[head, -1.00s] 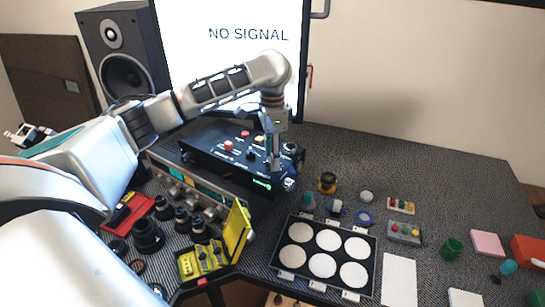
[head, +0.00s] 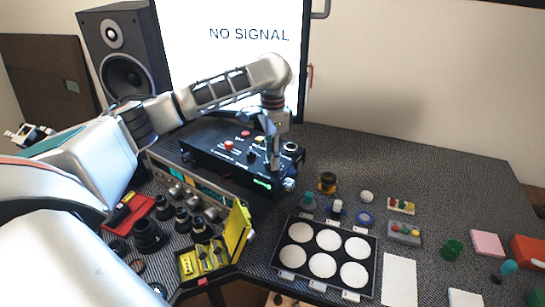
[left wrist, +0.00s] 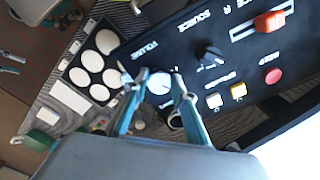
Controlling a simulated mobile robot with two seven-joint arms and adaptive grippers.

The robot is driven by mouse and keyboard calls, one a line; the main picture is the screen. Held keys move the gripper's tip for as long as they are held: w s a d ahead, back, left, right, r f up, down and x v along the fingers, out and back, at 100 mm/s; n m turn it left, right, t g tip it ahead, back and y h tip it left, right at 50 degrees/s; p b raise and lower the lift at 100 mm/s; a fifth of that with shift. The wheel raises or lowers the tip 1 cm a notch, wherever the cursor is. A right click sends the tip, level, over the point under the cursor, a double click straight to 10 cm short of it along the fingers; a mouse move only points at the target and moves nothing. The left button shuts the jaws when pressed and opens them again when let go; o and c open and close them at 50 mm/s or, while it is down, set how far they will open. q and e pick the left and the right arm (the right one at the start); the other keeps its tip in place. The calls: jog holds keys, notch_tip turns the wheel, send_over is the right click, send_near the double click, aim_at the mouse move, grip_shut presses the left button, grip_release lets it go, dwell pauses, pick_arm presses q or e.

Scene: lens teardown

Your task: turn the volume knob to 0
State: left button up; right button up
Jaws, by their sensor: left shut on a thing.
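The black control box (head: 200,150) stands on the desk below the screen. In the left wrist view its panel (left wrist: 185,35) carries a VOLUME label beside a pale round knob (left wrist: 158,83). My left gripper (left wrist: 159,76) has its two teal fingers on either side of this volume knob and is shut on it. In the head view the left gripper (head: 275,163) points down at the right part of the box and hides most of the knob. The knob's pointer and setting cannot be read. My right gripper is not in view.
Near the volume knob are a black source knob (left wrist: 208,55), a red slider (left wrist: 271,21) and a red button (left wrist: 273,76). A black tray with white discs (head: 283,248) lies to the right front. A yellow case (head: 237,230) stands open in front.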

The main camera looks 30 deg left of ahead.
pick_arm(q)
jog(key=n, duration=0.3)
jog(key=shift+n, duration=0.4)
jog(key=n, duration=0.4)
jog(key=shift+n, duration=1.8)
jog(key=o, duration=1.1)
